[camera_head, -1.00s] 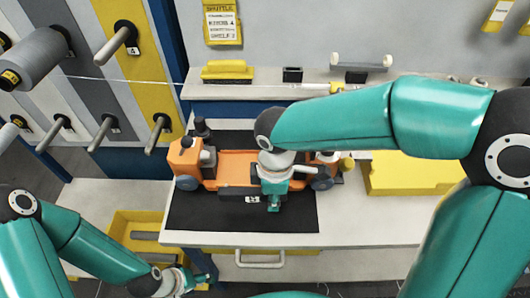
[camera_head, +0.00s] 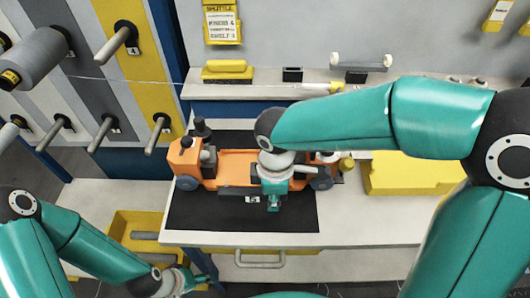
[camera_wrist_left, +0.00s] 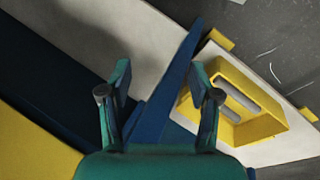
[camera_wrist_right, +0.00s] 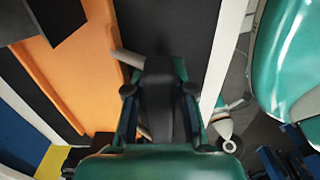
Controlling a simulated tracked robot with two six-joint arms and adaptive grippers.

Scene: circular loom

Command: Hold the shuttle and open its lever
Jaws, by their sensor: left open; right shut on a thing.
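The orange shuttle (camera_head: 236,165) with grey wheels lies on a black mat (camera_head: 190,212) on the bench. A grey lever-like part (camera_head: 209,159) shows near its left end, but I cannot tell for sure that it is the lever. My right gripper (camera_head: 273,203) is at the shuttle's front side, right of its middle. In the right wrist view its fingers (camera_wrist_right: 159,95) are shut on a dark part of the shuttle; the orange body (camera_wrist_right: 75,70) is beside them. My left gripper (camera_head: 192,282) is low at the bench's front left, open and empty, away from the shuttle.
A yellow bin (camera_head: 122,222) with grey rods is left of the bench. A drawer handle (camera_head: 260,262) is on the bench front. A yellow block (camera_head: 410,178) lies on the right. Pegs with a grey spool (camera_head: 35,60) are at left; a shelf (camera_head: 270,91) is behind.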

